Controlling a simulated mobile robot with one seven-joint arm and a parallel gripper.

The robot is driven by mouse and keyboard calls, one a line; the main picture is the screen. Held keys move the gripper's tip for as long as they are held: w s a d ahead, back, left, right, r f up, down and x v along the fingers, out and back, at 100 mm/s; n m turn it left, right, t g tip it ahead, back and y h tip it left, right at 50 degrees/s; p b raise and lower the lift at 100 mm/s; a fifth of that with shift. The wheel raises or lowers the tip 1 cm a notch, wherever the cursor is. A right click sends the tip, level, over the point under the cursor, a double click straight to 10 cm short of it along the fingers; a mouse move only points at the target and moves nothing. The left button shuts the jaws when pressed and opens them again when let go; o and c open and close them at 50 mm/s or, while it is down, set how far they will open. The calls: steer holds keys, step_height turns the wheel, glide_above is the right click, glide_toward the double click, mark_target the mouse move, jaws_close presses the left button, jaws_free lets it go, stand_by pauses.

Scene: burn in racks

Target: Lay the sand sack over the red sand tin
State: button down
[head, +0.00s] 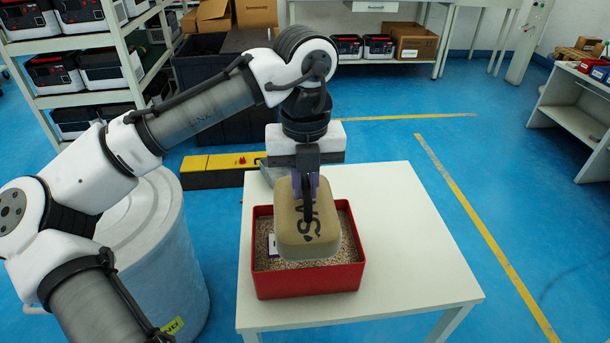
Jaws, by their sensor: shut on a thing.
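The sand sack (293,239) is a tan, rounded block with dark lettering. My gripper (308,212) is shut on it from above, with a finger lying across its face. The red sand tin (307,282) is an open, square red box of grainy sand on the white table. In the head view the sack overlaps the middle of the tin, with sand showing at both sides. I cannot tell whether the sack touches the sand or hangs above it. A small white and purple item (272,246) shows on the sand at the left, partly hidden by the sack.
The white table (420,262) is bare to the right of the tin. A large pale drum (165,255) stands at the left, near my arm. A yellow and black case (215,170) lies behind the table. Racks with black and red units (105,70) stand at the back left.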

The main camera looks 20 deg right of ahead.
steer(key=shift+f, duration=0.4)
steer(key=c, duration=1.5)
jaws_free()
steer(key=shift+o, duration=0.2)
step_height(320, 180, up, 13)
steer(key=p, duration=0.3)
